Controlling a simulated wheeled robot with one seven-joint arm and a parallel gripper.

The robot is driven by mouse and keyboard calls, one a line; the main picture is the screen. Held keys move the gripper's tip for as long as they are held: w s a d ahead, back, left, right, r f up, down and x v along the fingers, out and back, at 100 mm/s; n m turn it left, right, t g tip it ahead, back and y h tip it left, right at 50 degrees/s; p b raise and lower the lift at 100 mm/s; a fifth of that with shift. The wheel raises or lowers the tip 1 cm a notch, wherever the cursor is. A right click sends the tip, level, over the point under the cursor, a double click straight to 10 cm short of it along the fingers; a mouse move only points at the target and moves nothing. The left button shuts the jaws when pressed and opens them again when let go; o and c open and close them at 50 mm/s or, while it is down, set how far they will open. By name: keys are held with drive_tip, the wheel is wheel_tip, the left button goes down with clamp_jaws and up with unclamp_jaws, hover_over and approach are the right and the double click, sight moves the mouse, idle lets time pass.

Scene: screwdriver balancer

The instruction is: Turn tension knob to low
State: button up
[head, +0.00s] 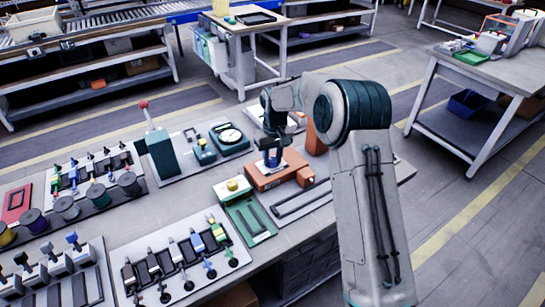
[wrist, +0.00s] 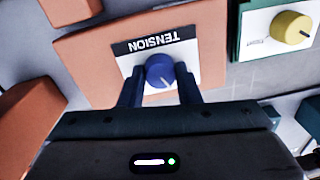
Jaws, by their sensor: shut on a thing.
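The tension knob (wrist: 160,71) is a round blue knob on a white plate under an upside-down TENSION label (wrist: 154,45) in the wrist view. A pale pointer line on the knob runs toward the lower right in that view. The knob sits on an orange block (wrist: 100,62), which also shows in the head view (head: 265,180). My gripper (wrist: 159,86) is shut on the knob, one dark finger on each side. In the head view my gripper (head: 271,160) points down over the orange block and hides most of the knob. Any low marking is hidden or too small to read.
A green panel with a yellow knob (wrist: 291,28) stands beside the orange block, also in the head view (head: 233,185). A long slotted grey plate (head: 300,200) lies in front. A teal lever box (head: 160,150) and a dial gauge (head: 230,136) stand to the left.

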sight(273, 158)
drive_tip(key=n, duration=0.6)
drive_tip(key=shift+w+a+r+n, duration=0.1)
drive_tip(key=shift+n, duration=0.2)
idle(0.5)
drive_tip(key=o, duration=1)
drive_tip(key=r, duration=1.3)
drive_tip(key=shift+w+r, duration=0.25)
drive_tip(key=shift+r, duration=0.15)
